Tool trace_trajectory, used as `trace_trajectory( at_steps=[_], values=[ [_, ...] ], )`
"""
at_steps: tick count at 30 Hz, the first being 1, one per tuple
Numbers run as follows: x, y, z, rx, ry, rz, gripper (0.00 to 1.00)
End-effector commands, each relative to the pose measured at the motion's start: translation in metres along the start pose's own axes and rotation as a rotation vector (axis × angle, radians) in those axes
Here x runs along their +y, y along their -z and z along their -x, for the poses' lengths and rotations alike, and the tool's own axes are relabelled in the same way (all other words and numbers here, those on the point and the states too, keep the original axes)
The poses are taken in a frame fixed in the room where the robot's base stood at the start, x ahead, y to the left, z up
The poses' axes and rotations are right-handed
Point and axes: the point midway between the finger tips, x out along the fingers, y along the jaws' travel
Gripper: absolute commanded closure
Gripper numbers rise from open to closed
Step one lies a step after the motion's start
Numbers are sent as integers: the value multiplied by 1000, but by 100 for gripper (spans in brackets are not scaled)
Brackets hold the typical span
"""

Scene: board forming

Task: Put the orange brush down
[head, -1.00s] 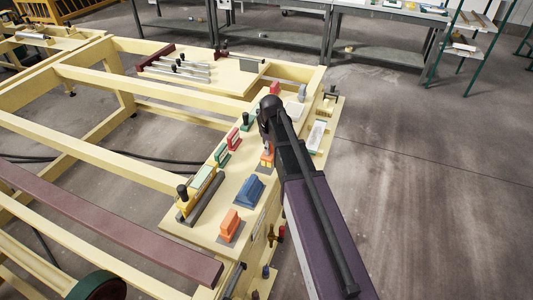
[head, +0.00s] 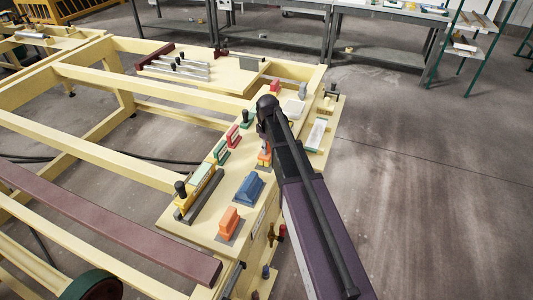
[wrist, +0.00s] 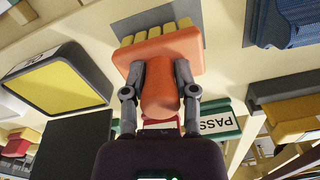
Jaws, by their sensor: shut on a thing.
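The orange brush (wrist: 158,52) fills the middle of the wrist view, its yellow bristles pointing to the top of the picture. My gripper (wrist: 160,82) is shut on its rounded orange handle, one finger on each side. A grey pad (wrist: 218,14) lies behind the bristles on the pale board; I cannot tell whether the bristles touch it. In the head view the brush (head: 265,159) shows small and partly hidden beneath my arm, over the right part of the pale bench top (head: 206,228).
A blue block (head: 249,189) and another orange block (head: 229,222) stand nearby on the bench. Green and red stamps (head: 233,135) and a long yellow-and-grey tool (head: 199,193) are to the left. A white block (head: 316,134) is to the right.

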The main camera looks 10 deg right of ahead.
Motion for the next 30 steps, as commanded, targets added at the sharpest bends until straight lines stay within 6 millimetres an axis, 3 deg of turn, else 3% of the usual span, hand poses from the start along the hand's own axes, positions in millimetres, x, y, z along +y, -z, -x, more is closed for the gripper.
trace_trajectory(
  at_steps=[3,20,21,24,30],
  values=[
    [0,0,-9,0,0,0,100],
    [0,0,-13,0,0,0,100],
    [0,0,-12,0,0,0,54],
    [0,0,-12,0,0,0,28],
    [0,0,-12,0,0,0,28]
  ],
)
